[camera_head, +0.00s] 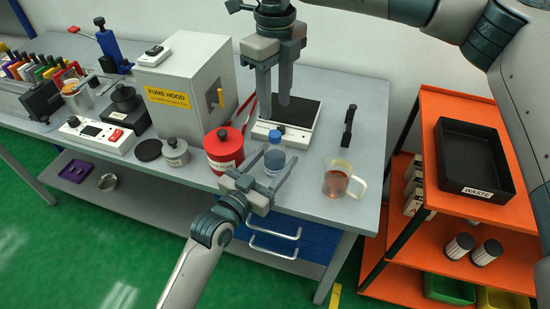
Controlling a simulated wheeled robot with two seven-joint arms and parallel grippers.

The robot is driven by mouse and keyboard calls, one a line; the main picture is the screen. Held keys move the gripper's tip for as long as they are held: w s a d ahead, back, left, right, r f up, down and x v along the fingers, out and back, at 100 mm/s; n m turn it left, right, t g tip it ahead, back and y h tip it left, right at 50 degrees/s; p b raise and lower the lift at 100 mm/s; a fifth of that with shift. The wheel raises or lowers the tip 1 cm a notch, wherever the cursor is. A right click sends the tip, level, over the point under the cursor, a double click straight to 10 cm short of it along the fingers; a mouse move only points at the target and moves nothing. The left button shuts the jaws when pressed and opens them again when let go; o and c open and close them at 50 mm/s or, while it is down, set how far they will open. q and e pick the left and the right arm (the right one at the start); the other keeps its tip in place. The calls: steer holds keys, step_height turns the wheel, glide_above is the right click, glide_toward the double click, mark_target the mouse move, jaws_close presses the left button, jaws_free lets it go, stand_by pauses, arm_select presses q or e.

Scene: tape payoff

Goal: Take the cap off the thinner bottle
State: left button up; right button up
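A small translucent blue-grey bottle (275,166) with a blue cap (275,137) stands upright near the front edge of the bench; I take it as the thinner bottle, as its label cannot be read. The cap is on it. My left gripper (272,165) comes in from the front, open, with one finger on each side of the bottle; I cannot tell whether either touches it. My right gripper (275,110) points down from above, behind and higher than the cap. Its fingers are apart with nothing between them.
A red can (224,158) stands close left of the bottle, and a glass of reddish liquid (338,180) stands to the right. A black-topped plate device (290,112) is behind. The fume hood box (187,90) is farther left. An orange shelf (465,205) holds a black waste tray (475,179).

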mark_target(275, 134)
arm_select(q)
jaws_close()
arm_select(e)
steer(key=shift+m, duration=0.3)
steer(key=m, duration=2.2)
steer(key=shift+f, duration=0.1)
steer(key=shift+f, duration=3.9)
